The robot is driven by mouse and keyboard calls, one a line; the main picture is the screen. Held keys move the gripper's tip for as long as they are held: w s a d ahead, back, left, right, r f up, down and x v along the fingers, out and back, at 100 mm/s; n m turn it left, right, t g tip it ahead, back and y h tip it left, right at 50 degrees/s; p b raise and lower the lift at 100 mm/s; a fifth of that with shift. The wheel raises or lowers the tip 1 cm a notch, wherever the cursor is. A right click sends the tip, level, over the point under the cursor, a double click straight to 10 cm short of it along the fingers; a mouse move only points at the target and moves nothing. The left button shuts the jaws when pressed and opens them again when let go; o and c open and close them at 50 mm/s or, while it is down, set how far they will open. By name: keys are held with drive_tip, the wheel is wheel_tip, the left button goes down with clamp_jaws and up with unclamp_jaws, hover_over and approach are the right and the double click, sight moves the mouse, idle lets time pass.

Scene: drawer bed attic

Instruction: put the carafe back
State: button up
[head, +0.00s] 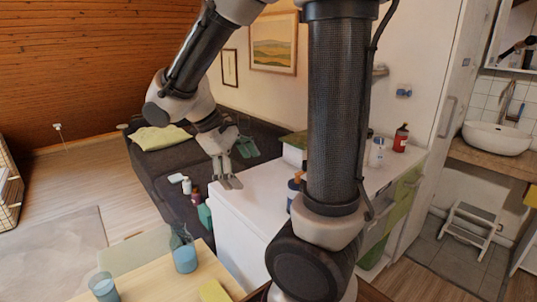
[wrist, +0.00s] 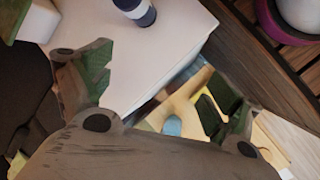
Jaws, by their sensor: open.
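A bluish glass vessel with a narrower clear top (head: 185,258), which looks like the carafe, stands upright on the wooden table (head: 150,278) at lower left in the head view. My gripper (head: 239,166) is open and empty, above and behind the vessel, by the near-left end of the white counter (head: 250,200). In the wrist view my gripper (wrist: 165,95) has its green-padded fingers wide apart with nothing between them. A small light-blue thing (wrist: 172,126) shows below, between the fingers; I cannot tell whether it is the carafe.
A blue cup (head: 104,288) and a yellow item (head: 214,291) are on the wooden table. A bottle with a dark-blue band (wrist: 136,10) stands on the white top. A red bottle (head: 401,138) stands farther right. A dark sofa (head: 165,165) lies behind. Open floor is at left.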

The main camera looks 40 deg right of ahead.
drive_tip(key=s+d+r+m+t+y, duration=0.1)
drive_tip(key=s+r+m+t+y, duration=0.4)
drive_tip(key=s, duration=0.4)
drive_tip(key=shift+s+r+t, duration=0.2)
drive_tip(key=shift+r+t, duration=0.3)
drive_tip(key=shift+r, duration=0.4)
